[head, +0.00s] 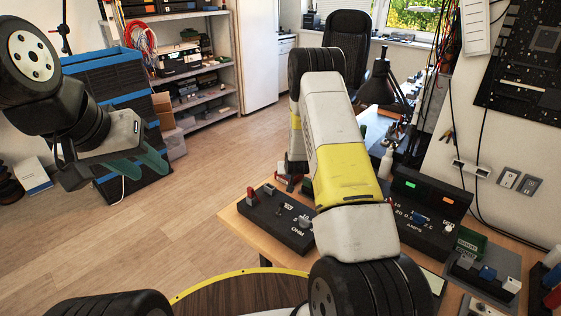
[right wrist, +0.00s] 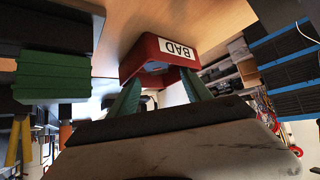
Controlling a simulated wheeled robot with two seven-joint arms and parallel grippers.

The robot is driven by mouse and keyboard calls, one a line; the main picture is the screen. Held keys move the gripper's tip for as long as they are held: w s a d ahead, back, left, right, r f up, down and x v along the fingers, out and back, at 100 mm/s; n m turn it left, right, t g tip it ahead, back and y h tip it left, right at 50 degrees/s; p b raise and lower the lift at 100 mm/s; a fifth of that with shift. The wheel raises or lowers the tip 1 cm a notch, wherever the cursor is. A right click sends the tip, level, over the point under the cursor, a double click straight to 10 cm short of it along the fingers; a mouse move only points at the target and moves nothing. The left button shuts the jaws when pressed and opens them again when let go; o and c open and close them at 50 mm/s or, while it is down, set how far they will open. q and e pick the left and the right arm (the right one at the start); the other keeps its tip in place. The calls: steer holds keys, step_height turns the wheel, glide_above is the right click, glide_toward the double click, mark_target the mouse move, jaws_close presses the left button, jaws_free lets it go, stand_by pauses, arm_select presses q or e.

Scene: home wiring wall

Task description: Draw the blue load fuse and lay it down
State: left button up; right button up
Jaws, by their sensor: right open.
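A blue fuse (head: 487,272) stands between a grey and a white piece in a dark block (head: 463,277) at the lower right of the head view. Another small blue piece (head: 420,218) sits on the AMPS panel (head: 430,237); I cannot tell for certain which is the load fuse. In the right wrist view my right gripper (right wrist: 160,92) is open, its green fingers apart near a red tray (right wrist: 162,52) marked BAD. My left gripper (head: 138,165) is open and empty, away from the table at the left.
A dark OHM tester (head: 272,222) with a red piece stands at the table's left edge (head: 232,218). A green box (head: 469,241) sits near the fuse block. A black lamp (head: 381,85) and loose cables stand behind. Open floor (head: 150,225) lies left of the table.

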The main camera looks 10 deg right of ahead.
steer(key=shift+r, duration=0.1)
steer(key=v, duration=0.7)
steer(key=shift+s+r, duration=0.25)
steer(key=shift+s, duration=0.05)
steer(key=s+a+r+y, duration=0.1)
steer(key=s+a+r, duration=0.1)
steer(key=s+r, duration=0.35)
steer(key=s+a+r+g+y, duration=0.1)
steer(key=s+r, duration=0.1)
steer(key=r, duration=0.7)
steer(key=s+a+r, duration=0.2)
steer(key=s+r, duration=0.2)
steer(key=r, duration=0.4)
steer(key=s+a+r+n+g, duration=0.1)
steer(key=s+r, duration=0.3)
steer(key=s, duration=0.9)
steer(key=s+a+r+n+g+y, duration=0.1)
steer(key=s+r, duration=0.4)
steer(key=s, duration=0.7)
steer(key=shift+s+r, duration=0.3)
steer(key=shift+s, duration=0.1)
